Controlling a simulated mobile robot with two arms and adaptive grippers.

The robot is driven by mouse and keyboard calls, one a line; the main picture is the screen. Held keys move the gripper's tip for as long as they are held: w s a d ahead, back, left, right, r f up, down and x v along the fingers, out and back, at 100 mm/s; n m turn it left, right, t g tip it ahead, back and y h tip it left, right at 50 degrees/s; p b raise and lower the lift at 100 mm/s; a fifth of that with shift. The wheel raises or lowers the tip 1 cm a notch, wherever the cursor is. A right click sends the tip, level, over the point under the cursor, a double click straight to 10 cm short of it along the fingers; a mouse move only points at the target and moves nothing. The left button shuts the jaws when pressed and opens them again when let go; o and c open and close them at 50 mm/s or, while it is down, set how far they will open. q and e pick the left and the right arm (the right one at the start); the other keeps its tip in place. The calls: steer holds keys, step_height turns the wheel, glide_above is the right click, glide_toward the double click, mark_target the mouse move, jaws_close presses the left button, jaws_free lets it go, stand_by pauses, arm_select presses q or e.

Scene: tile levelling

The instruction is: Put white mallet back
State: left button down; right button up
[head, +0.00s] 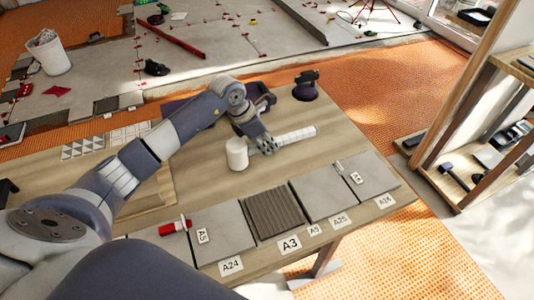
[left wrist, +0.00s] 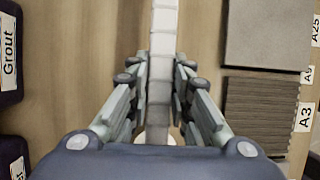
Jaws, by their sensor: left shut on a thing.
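The white mallet has a white cylindrical head (head: 237,153) and a pale banded handle (head: 297,135) that points right over the wooden table (head: 330,125). My left gripper (head: 264,144) is shut around the handle close to the head. In the left wrist view the handle (left wrist: 162,50) runs up the middle between the two fingers (left wrist: 160,88), and the head is mostly hidden behind the gripper. I cannot tell for sure whether the mallet touches the table. My right gripper is not in view.
Grey tiles (head: 222,232) and a ribbed dark tile (head: 272,210) with labels such as A24 and A3 line the front edge. A red-and-white tool (head: 175,227) lies beside them. Dark grout containers (left wrist: 8,55) stand behind. A wooden shelf (head: 470,120) is at right.

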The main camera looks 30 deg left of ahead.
mark_target(238, 152)
arm_select(q)
step_height(238, 152, down, 3)
steer(key=shift+f+b, duration=0.2)
steer(key=shift+b, duration=0.9)
steer(key=c, duration=1.4)
jaws_free()
steer(key=shift+f, duration=0.1)
steer(key=shift+c, duration=0.2)
steer(key=b+v, duration=0.1)
steer(key=v, duration=1.1)
